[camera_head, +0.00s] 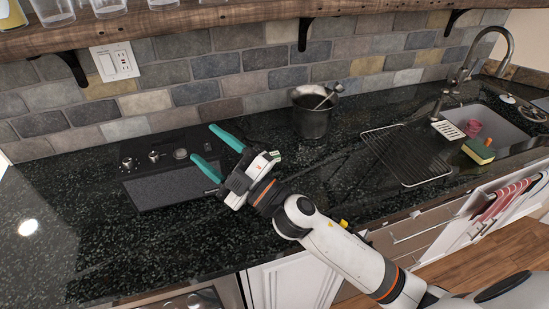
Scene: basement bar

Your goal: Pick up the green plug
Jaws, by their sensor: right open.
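My right gripper (204,142) reaches in from the lower right over the dark counter. Its two teal fingers are spread apart and point left towards a black board-like item. Nothing shows between the fingers. A small green patch (276,156) shows just behind the gripper's body, and I cannot tell whether it is the green plug or part of my gripper. No other clear green plug shows. My left gripper is not in view.
A black item with knobs (165,188) lies left of the gripper. A metal pot (312,122) stands behind it. A drying rack (408,155), a yellow-green sponge (479,150) and a sink with a faucet (505,42) are right. The front-left counter (110,245) is clear.

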